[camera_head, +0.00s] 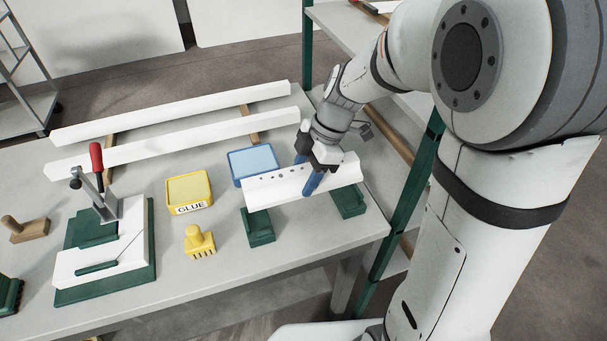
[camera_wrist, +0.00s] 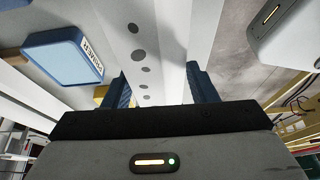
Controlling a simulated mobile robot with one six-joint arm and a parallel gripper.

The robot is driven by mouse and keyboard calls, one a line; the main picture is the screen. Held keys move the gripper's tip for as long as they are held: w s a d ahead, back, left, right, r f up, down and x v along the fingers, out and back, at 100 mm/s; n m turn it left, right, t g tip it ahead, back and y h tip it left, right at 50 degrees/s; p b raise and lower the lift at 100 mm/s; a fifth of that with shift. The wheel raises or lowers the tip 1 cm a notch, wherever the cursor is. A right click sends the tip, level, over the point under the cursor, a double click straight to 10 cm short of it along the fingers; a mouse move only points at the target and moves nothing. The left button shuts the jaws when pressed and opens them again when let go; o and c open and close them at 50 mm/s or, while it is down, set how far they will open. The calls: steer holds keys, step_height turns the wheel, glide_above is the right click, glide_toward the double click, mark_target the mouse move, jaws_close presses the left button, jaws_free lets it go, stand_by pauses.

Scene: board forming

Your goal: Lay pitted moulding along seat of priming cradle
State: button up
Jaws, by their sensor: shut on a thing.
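The pitted moulding (camera_head: 272,189) is a white length with a row of dark round pits on its face. In the wrist view the moulding (camera_wrist: 146,45) runs between the two blue fingers. My gripper (camera_head: 308,172) is shut on it near its middle. The priming cradle shows as two green blocks, the left block (camera_head: 260,232) and the right block (camera_head: 350,206). The moulding lies above both blocks, spanning them. Its underside and the seats are hidden, so I cannot tell whether it touches them.
A blue primer tray (camera_head: 253,165) stands just behind the moulding. A yellow glue tray (camera_head: 188,188) and a yellow toothed spreader (camera_head: 200,241) lie left. A green clamp fixture (camera_head: 145,265) with a red handle stands further left. White lengths (camera_head: 190,137) rest at the back.

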steer(key=shift+f+b, duration=3.65)
steer(key=shift+b, duration=0.1)
steer(key=shift+f+b, duration=0.25)
steer(key=shift+b, duration=0.05)
steer(key=o, duration=1.7)
steer(key=shift+c, duration=0.2)
steer(key=shift+o, duration=0.3)
steer(key=shift+o, duration=1.2)
steer(key=shift+r, duration=0.1)
steer(key=v, duration=0.7)
steer(key=shift+w+d+r, duration=0.1)
steer(key=shift+d+r, duration=0.05)
steer(key=shift+r, duration=0.15)
